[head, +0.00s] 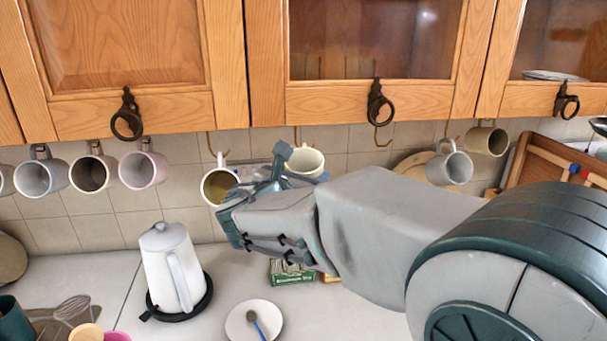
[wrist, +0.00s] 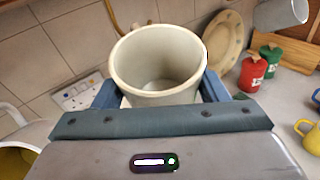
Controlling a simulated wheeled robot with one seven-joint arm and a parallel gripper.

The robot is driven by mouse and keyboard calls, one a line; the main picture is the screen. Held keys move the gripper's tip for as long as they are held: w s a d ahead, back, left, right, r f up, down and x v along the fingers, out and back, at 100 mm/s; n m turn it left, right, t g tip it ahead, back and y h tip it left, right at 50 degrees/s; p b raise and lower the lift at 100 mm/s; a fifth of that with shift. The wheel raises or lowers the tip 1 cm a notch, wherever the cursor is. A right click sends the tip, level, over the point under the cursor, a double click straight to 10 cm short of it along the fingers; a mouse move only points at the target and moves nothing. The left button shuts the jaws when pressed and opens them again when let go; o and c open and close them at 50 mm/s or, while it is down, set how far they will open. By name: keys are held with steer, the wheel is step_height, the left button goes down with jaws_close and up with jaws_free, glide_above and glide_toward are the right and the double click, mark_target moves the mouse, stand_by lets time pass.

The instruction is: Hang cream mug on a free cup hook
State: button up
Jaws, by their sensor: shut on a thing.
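The cream mug (wrist: 160,65) is between the two blue fingers of my gripper (wrist: 158,92), with its open mouth toward the wrist camera. In the head view the cream mug (head: 307,160) shows beyond my gripper (head: 284,168), partly covered by it, just under the cabinet. Its handle is not clear in either view. A bare cup hook (head: 381,138) hangs to the right of the mug. Another hook (head: 297,135) comes down right above and behind the mug; I cannot tell whether they touch.
A mug with a yellow inside (head: 219,187) hangs close on the left. Several mugs hang farther left, and a grey-blue mug (head: 450,166) and an olive mug (head: 487,139) hang on the right. Cabinet doors with ring handles (head: 379,103) are above. A white kettle (head: 171,265) stands on the counter below.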

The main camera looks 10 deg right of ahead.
stand_by(0.4)
steer(key=o, duration=1.3)
steer(key=shift+c, duration=0.2)
steer(key=shift+s, duration=0.1)
steer(key=b+v, duration=0.3)
steer(key=v, duration=1)
steer(key=s+d+f+m+g+y, duration=0.1)
steer(key=s+d+f+m+g, duration=0.25)
steer(key=d+f+m, duration=0.25)
steer(key=s+d+f+m+g, duration=0.3)
steer(key=d+f+m+g, duration=0.1)
steer(key=d+f+m, duration=0.1)
steer(key=s+f+m+g+y, duration=0.3)
steer(key=s+f+m+y, duration=0.5)
steer(key=m, duration=0.9)
step_height(320, 180, down, 2)
steer(key=shift+d, duration=0.35)
